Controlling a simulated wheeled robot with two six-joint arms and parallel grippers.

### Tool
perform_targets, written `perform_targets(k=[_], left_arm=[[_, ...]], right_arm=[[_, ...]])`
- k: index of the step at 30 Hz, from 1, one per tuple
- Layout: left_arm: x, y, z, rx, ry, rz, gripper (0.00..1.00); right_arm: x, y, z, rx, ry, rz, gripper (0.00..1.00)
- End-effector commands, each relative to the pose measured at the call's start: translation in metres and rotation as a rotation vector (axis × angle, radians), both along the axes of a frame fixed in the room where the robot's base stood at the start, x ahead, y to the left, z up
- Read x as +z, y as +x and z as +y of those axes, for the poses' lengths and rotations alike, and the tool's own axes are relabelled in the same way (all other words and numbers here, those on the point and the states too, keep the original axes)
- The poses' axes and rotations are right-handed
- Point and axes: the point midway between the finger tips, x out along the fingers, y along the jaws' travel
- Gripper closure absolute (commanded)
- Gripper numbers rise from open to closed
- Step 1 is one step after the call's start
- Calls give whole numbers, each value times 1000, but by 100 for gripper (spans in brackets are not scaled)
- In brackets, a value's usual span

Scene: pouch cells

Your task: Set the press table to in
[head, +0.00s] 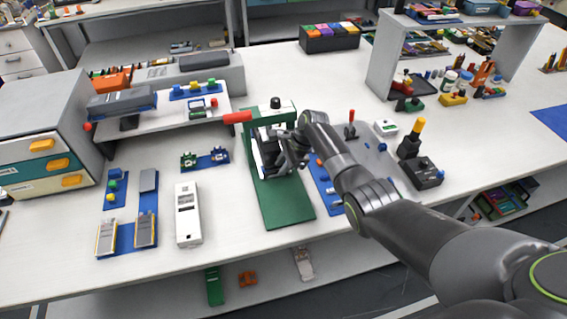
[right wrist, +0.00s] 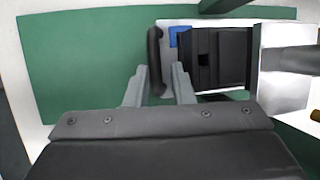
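The press stands on a green base plate (head: 286,205) in the middle of the bench, with a red lever handle (head: 238,117) pointing left. Its pale metal table (right wrist: 285,92) shows in the right wrist view, with a black block (right wrist: 222,57) and a bit of blue on it. A black upright handle (right wrist: 155,50) is at the table's left end there. My right gripper (right wrist: 161,70) is open, its two fingers on either side of this handle, with a gap to the right finger. In the head view my right gripper (head: 287,160) partly hides the table. My left gripper is out of view.
A white meter (head: 188,214) and a blue tray with pouch cells (head: 127,236) lie left of the press. A blue mat (head: 322,184) and a grey plate with a red-knobbed lever (head: 350,131) are to the right, near my arm. A shelf (head: 385,60) stands behind.

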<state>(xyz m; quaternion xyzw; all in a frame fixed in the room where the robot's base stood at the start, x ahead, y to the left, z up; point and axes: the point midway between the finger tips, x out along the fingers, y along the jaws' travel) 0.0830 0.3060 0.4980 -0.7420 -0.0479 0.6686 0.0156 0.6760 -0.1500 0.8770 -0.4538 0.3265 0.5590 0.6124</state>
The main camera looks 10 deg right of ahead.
Motion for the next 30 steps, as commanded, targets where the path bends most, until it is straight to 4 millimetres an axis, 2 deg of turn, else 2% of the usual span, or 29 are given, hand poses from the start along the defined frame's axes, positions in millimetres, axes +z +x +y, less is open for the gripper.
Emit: perform_targets(k=[5,11,30], left_arm=[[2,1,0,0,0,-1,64],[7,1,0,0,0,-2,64],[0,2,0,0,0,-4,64]], right_arm=[[6,-1,-3,0,0,0,78],[29,-5,-12,0,-1,-1,78],[140,-25,-61,-1,-3,-3,78]])
